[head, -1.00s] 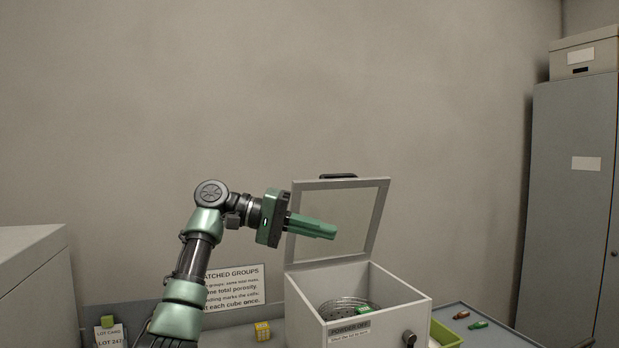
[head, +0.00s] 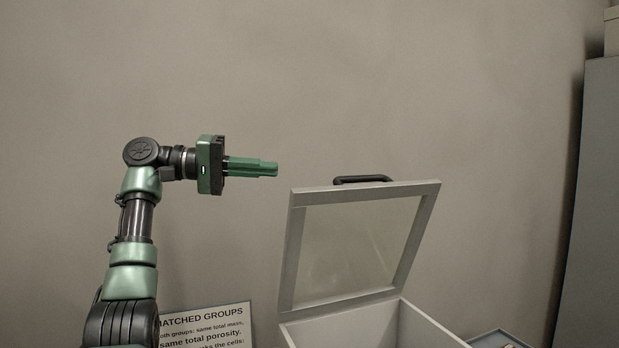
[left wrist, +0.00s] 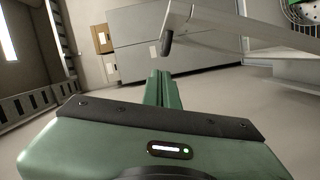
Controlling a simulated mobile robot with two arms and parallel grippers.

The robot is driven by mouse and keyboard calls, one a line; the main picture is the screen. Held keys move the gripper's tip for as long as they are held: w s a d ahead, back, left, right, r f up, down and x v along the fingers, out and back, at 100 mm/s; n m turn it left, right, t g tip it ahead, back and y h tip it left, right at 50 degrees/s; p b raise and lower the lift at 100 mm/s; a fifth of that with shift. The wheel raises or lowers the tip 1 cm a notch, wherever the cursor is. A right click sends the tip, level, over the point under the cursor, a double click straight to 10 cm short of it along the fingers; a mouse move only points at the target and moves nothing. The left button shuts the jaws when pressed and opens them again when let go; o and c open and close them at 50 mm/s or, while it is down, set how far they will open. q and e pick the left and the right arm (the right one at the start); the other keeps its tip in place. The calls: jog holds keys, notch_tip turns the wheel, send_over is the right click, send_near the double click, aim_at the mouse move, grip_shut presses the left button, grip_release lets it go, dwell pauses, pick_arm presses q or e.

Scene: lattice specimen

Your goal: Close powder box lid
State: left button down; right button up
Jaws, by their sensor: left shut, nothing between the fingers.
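The powder box (head: 405,328) stands at the lower right of the head view, its lower part cut off by the frame edge. Its lid (head: 424,222), a pale frame with a clear pane, stands raised and tilted back from the box. A black handle (head: 362,180) is on the lid's top edge. My left gripper (head: 275,169) is shut and empty, left of the lid and about level with the handle in the picture, apart from it. In the left wrist view, the shut fingers (left wrist: 163,78) point toward the lid's edge (left wrist: 172,22) and handle (left wrist: 166,43). My right gripper is not seen.
A sign about matched groups (head: 205,325) stands left of the box. A grey cabinet (head: 590,200) is at the far right. The plain wall is behind, and the space above the lid is clear. A perforated basket (left wrist: 305,14) shows at the left wrist view's top right.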

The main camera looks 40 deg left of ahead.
pick_arm(q)
jog(key=w+d, duration=0.1)
jog(key=d, duration=0.2)
jog(key=w+d+f+p, duration=0.1)
jog(key=w+d, duration=0.1)
jog(key=d, duration=0.2)
jog(key=w+d+f+p, duration=0.1)
jog(key=d, duration=0.2)
jog(key=shift+w+d, duration=0.15)
jog(key=shift+w, duration=0.35)
jog(key=shift+d, duration=0.1)
